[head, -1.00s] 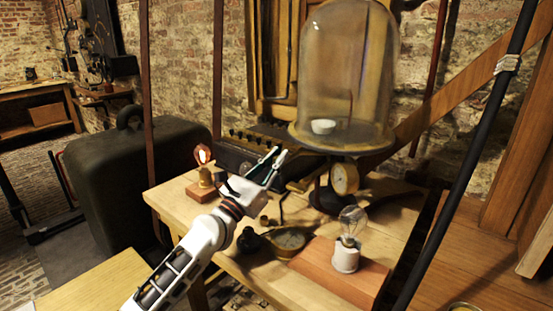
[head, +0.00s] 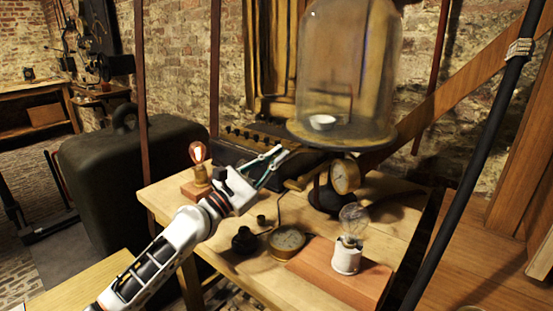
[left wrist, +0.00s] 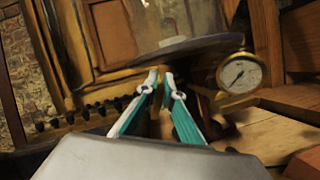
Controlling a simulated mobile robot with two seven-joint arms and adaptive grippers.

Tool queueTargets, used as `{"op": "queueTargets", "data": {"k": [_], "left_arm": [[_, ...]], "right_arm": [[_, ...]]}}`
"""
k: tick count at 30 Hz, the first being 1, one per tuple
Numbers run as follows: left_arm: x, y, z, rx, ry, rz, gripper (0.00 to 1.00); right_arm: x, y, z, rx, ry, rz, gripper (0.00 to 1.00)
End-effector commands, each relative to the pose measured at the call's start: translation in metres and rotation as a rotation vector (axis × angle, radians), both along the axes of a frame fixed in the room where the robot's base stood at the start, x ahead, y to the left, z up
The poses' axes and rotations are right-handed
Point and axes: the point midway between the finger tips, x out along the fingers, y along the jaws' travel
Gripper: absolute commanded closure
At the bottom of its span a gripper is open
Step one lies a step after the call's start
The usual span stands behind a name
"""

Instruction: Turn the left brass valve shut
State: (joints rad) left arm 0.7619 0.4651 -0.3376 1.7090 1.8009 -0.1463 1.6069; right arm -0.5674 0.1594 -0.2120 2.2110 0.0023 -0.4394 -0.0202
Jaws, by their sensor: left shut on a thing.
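My left gripper (head: 283,151) reaches in over the bench, its tips just below the rim of the large glass bell jar (head: 345,75). It also shows in the left wrist view (left wrist: 161,80), with its two green-and-white fingers converging below the jar's dark plate. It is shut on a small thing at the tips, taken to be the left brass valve. The valve is mostly hidden by the fingers, so its handle's angle cannot be told. My right gripper is not in view.
A brass gauge (head: 344,176) stands right of the fingers, under the jar. A lit bulb (head: 198,155) is at the left. A dark rod crosses at right.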

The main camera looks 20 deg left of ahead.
Motion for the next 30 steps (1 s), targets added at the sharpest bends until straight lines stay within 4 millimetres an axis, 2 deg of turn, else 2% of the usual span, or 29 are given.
{"op": "queueTargets", "data": {"k": [1,30], "left_arm": [[0.0,0.0,-0.005,0.049,-0.013,0.001,1.0],[-0.004,-0.01,-0.01,0.88,-0.322,0.001,1.0]], "right_arm": [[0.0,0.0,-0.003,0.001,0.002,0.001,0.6],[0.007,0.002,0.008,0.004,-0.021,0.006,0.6]]}}
